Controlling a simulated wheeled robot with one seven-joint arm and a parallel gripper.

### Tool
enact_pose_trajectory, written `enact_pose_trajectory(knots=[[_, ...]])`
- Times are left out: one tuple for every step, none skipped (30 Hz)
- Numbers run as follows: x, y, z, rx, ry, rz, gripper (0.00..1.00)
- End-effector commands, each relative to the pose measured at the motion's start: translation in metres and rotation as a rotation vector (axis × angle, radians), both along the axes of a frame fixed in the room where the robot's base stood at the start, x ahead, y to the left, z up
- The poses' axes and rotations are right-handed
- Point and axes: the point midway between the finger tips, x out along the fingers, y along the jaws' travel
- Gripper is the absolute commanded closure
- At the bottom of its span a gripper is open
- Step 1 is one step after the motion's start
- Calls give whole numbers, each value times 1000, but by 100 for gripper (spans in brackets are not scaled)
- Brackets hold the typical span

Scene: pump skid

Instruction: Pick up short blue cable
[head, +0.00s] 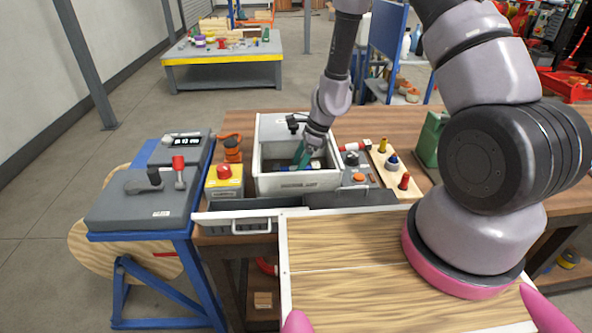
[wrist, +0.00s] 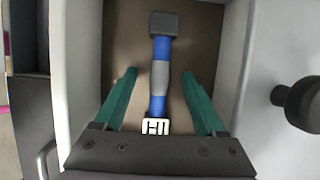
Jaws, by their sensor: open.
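The short blue cable (wrist: 158,103) lies lengthwise on the brown floor of a light grey open box (wrist: 232,50). It has a grey middle band, a dark block at its far end and a white patterned end near my palm. My gripper (wrist: 159,76) is open, with one green finger on each side of the cable and a gap on both sides. In the head view my gripper (head: 304,155) reaches down inside the box (head: 298,183), and a little blue of the cable shows beside it. Whether the fingertips touch the box floor cannot be told.
The box walls stand close around my fingers. Left of the box is a yellow box with a red button (head: 224,181). On the right are a grey block with an orange button (head: 357,179) and a wooden peg board (head: 392,170). An open drawer (head: 240,222) lies in front.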

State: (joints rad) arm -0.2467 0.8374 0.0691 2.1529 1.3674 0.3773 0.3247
Motion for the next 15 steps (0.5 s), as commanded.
enact_pose_trajectory(knots=[[0,0,0,0,0,0,28],[0,0,-1,0,0,0,28],[0,0,-1,0,0,0,28],[0,0,-1,0,0,0,28],[0,0,-1,0,0,0,28],[0,0,-1,0,0,0,28],[0,0,-1,0,0,0,28],[0,0,-1,0,0,1,28],[0,0,-1,0,0,1,39],[0,0,-1,0,0,1,50],[0,0,-1,0,0,1,62],[0,0,0,0,0,1,77],[0,0,0,0,0,1,89],[0,0,0,0,0,1,100],[0,0,0,0,0,1,100]])
